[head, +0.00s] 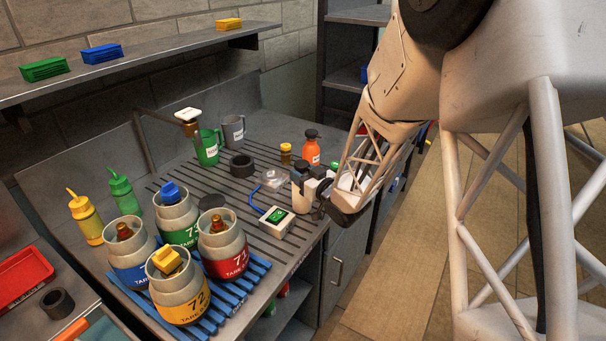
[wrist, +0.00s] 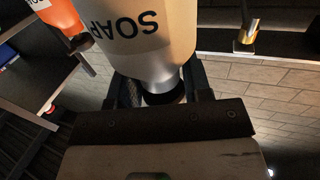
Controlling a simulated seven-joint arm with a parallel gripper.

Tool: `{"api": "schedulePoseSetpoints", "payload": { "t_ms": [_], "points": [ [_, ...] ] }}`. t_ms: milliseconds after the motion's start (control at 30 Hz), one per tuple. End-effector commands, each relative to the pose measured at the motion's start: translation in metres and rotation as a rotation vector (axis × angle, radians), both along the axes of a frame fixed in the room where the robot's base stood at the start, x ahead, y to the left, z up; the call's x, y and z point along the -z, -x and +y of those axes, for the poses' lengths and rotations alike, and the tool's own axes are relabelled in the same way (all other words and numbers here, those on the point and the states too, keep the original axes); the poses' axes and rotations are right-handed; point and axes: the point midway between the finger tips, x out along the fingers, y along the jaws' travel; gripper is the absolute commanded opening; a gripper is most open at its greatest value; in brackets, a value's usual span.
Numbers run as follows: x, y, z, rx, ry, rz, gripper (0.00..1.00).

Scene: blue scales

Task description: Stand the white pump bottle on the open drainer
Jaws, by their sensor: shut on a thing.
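The white pump bottle (head: 300,196) with a dark top is at the right edge of the counter in the head view. In the wrist view its pale body (wrist: 150,45) with a SOAP label fills the upper middle. My gripper (head: 312,186) is shut on it at its dark neck; the fingers (wrist: 160,93) show on both sides of the neck in the wrist view. I cannot tell whether its base touches the surface. The slotted drainer (head: 262,228) runs across the counter, with a bare stretch left of the bottle.
A small scale with a green display (head: 278,220) stands just left of the bottle. An orange bottle (head: 310,151), a clear item (head: 272,179) and a black ring (head: 242,166) are nearby. Several labelled pots stand on a blue rack (head: 258,272) at front left.

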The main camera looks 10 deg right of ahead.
Motion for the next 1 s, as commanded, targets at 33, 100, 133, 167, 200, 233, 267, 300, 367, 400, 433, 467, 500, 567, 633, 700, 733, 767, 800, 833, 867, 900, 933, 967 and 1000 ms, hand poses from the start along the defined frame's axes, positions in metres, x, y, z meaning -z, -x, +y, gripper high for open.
{"api": "schedulePoseSetpoints", "payload": {
  "t_ms": [33,100,133,167,200,233,267,300,367,400,433,467,500,567,633,700,733,767,800,833,867,900,933,967,1000],
  "points": [
    [-0.0007,-0.0002,0.0,0.0,0.0,-0.001,0.0],
    [-0.0006,-0.0002,0.0,0.0,0.0,-0.001,0.0],
    [-0.0006,-0.0001,0.0,0.0,0.0,-0.001,0.0],
    [-0.0006,-0.0001,0.0,0.0,0.0,0.0,0.0],
    [-0.0004,-0.0001,0.0,0.0,0.0,0.0,0.0],
    [0.0,-0.0001,0.0,0.0,0.0,0.0,0.0],
    [0.0005,-0.0001,0.0,0.0,0.0,0.0,0.0],
    [0.0014,-0.0002,0.0,0.0,0.0,0.0,0.0],
    [0.0025,-0.0002,0.0,0.0,0.0,0.0,0.0],
    [0.0027,-0.0001,0.0,0.0,0.0,0.0,0.5],
    [0.0027,-0.0001,0.0,0.0,0.0,0.0,0.54],
    [0.0027,0.0,0.0,0.0,0.0,0.0,0.59],
    [0.0028,0.0,0.0,0.0,0.0,0.0,0.65],
    [0.0028,0.0,0.0,0.0,0.0,0.0,0.71],
    [0.0028,0.0,0.0,0.0,0.0,0.0,0.71],
    [0.0028,0.0,0.0001,0.0,0.0,0.0,0.71],
    [0.0028,0.0,0.0001,0.0,0.0,0.0,0.71],
    [0.0029,0.0,0.0001,0.0,0.0,0.001,0.71],
    [0.0027,0.0,0.0001,0.0,0.0,0.0,0.71],
    [0.0025,0.0,0.0001,0.0,0.0,0.0,0.71],
    [0.0021,0.0,0.0,0.0,0.0,0.0,0.71],
    [0.0014,0.0,0.0001,0.0,0.0,0.0,0.71],
    [0.0006,0.0001,0.0,0.0,0.0,0.0,0.71],
    [-0.0005,0.0001,0.0,0.0,0.0,0.0,0.71],
    [0.0,0.0018,-0.0009,0.0,0.0,0.001,0.71]
  ]
}}
